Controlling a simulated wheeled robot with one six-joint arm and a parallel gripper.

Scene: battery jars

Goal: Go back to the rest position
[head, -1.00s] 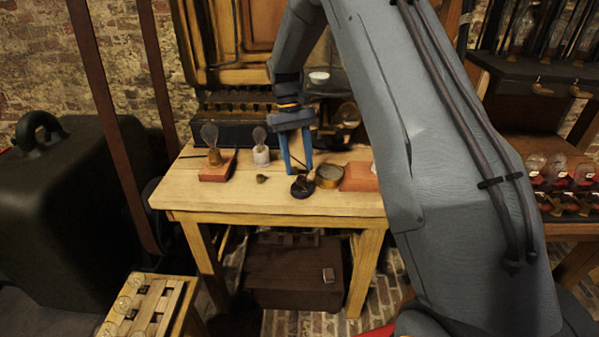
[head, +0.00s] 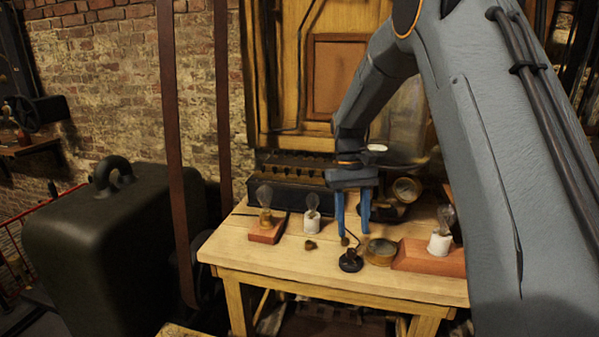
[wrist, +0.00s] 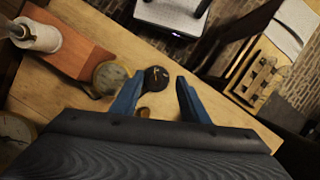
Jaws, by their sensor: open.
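My gripper (head: 354,232) hangs above the wooden table with its blue fingers pointing down. The fingers are apart with nothing between them. In the wrist view my gripper (wrist: 157,97) also shows open over the table. A small black round piece (head: 351,261) lies on the table just below and in front of the fingers in the head view. It also shows in the wrist view (wrist: 157,77) beyond the fingertips.
The wooden table (head: 262,271) bears a bulb on a red block (head: 267,234), a white-socket bulb (head: 312,222), a round brass piece (head: 380,252) and another red block (head: 415,258). A large dark case (head: 110,250) stands left. The table's left front is bare.

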